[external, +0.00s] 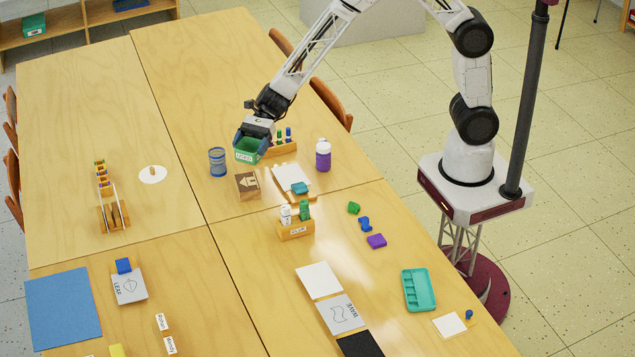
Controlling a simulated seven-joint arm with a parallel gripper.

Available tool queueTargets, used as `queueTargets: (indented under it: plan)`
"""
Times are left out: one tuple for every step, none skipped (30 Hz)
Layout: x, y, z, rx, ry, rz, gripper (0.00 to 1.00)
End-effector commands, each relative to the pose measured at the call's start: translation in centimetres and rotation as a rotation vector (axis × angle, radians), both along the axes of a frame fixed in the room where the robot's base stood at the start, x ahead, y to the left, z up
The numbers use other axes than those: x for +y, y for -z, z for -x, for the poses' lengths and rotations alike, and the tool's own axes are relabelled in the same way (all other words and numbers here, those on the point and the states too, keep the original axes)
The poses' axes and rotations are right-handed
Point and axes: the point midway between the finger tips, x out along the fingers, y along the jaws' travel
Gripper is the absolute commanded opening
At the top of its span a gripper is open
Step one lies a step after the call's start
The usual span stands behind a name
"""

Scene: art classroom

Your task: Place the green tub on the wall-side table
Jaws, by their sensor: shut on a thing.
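The green tub (246,157) has a pale label on its front and is upright and open at the top. My gripper (251,141) is shut on it from above. The tub is over the far right tabletop (215,60), close to the blue mesh cup and the wooden block; I cannot tell whether its base touches the table. Four tabletops stand pushed together, among them the far left one (75,80). No wall shows, so I cannot tell which table is the wall-side one.
The blue mesh cup (217,162), house-stamped block (247,186), pen rack (281,147), paper stack (291,179) and purple-white bottle (323,155) stand around the tub. The far left table holds a wooden rack (112,215) and white disc (152,175); its far part is clear.

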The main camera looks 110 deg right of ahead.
Motion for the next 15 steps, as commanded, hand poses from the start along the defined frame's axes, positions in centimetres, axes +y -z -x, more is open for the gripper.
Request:
queueTargets:
  plan:
    - [1.6, 0.0, -0.2, -0.001, -0.026, 0.0, 0.58]
    - [2.4, -0.1, -0.3, -0.002, -0.04, 0.0, 0.58]
    - [3.5, -0.1, -0.5, -0.002, -0.06, 0.0, 0.58]
    - [4.3, -0.1, -0.5, -0.002, -0.074, -0.001, 0.58]
    - [5.2, -0.1, -0.6, -0.002, -0.089, -0.001, 0.58]
    - [6.3, -0.1, -0.7, -0.001, -0.108, 0.0, 0.58]
    - [7.1, 0.0, -0.7, -0.002, -0.122, 0.0, 0.58]
    - [8.0, 0.0, -0.8, -0.001, -0.137, 0.0, 0.58]
    - [9.1, 0.0, -0.8, -0.001, -0.155, 0.0, 0.58]
    - [10.0, 0.0, -0.8, 0.0, -0.17, -0.001, 0.58]
    - [10.8, 0.0, -0.8, -0.001, -0.184, 0.0, 0.58]
    - [11.9, 0.0, -0.8, 0.0, -0.204, 0.0, 0.58]
    - [12.8, 0.0, -0.7, 0.0, -0.219, -0.001, 0.58]
    - [13.7, 0.0, -0.7, 0.0, -0.234, 0.0, 0.58]
    - [14.7, 0.0, -0.7, 0.0, -0.253, 0.0, 0.58]
